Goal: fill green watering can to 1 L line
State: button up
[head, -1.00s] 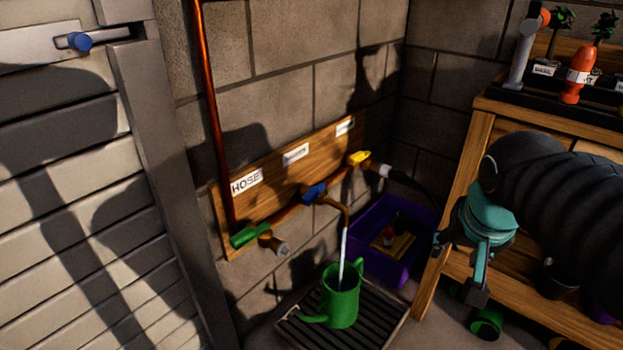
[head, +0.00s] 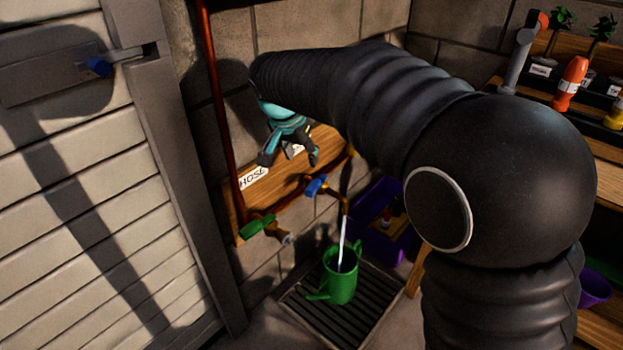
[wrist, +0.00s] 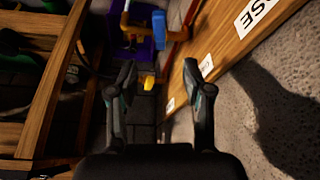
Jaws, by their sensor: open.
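The green watering can (head: 340,278) stands upright on the slatted drain grate (head: 374,318) in the head view. A pale water stream (head: 343,232) falls into it from the spout below the blue valve handle (head: 316,186). No 1 L line or water level can be made out. My gripper (head: 289,158) is open and empty, in front of the wooden valve board and above the blue handle. In the wrist view, nothing lies between its fingers (wrist: 162,76); the blue handle (wrist: 158,28) and the yellow handle (wrist: 149,81) show beyond. The yellow handle is hidden by my arm in the head view.
A green valve handle (head: 258,226) sits low on the board beside the HOSE label (head: 253,177). A purple crate (head: 372,243) is behind the can. A copper pipe (head: 216,110) rises at left. A wooden shelf with bottles and plants stands at right.

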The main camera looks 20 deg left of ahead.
aim_at(313, 185)
jog(key=x, duration=1.3)
jog(key=shift+f, duration=0.3)
jog(key=shift+d, duration=0.1)
grip_shut()
